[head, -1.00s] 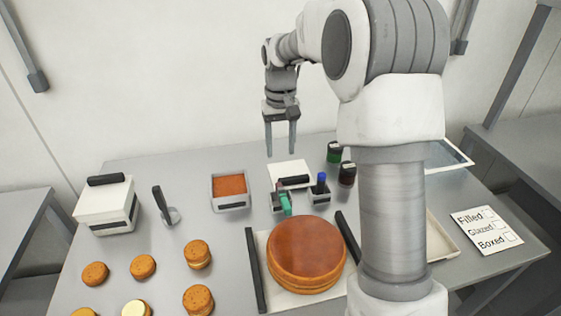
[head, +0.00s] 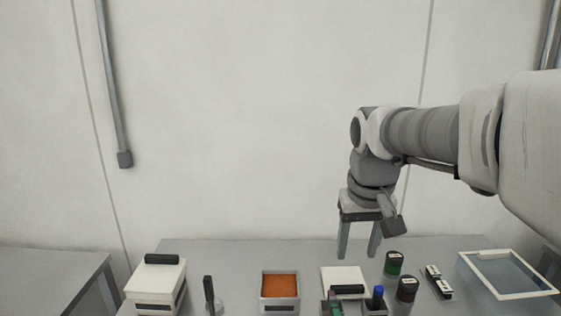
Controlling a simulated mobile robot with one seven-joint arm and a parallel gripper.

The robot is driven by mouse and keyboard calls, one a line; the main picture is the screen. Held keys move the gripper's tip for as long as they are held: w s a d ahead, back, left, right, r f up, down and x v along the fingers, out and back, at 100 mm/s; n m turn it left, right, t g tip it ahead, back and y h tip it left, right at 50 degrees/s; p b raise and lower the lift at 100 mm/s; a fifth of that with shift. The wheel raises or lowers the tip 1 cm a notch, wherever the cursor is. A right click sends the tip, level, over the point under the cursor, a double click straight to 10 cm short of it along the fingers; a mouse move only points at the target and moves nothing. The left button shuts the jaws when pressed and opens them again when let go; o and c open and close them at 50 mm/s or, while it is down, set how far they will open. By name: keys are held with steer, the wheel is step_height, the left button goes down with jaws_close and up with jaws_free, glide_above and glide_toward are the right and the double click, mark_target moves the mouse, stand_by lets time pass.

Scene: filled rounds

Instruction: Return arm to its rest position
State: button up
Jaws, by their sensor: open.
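My gripper (head: 358,252) hangs from my arm with its fingers pointing down. The two fingers stand apart with nothing between them. It is near the back of the grey table (head: 225,262), behind the white lid with a black handle (head: 343,276) as seen in the head view. How high its tips are above the table is hard to tell. My arm reaches in from the right side of the picture.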

steer(key=s+f+t, duration=0.3)
steer(key=s, duration=1.2)
steer(key=shift+s, duration=0.4)
steer(key=shift+d, duration=0.1)
